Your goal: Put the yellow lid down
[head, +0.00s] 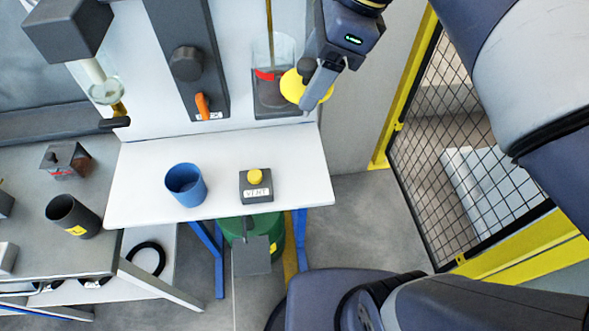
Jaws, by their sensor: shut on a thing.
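The yellow lid (296,87) is a round disc with a dark knob on top, at the upper middle of the head view. My gripper (307,84) is shut on the lid and holds it at the lower right of a clear container (271,62) with something red inside. The gripper's fingers hide part of the lid. Whether the lid touches the container or its dark base cannot be told from this view.
A white table (145,155) below holds a blue cup (186,185) and a grey box with a yellow button marked VENT (256,186). Tabletop between and behind them is clear. A dark cup (72,215) stands on the left bench. A mesh fence (480,150) stands at right.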

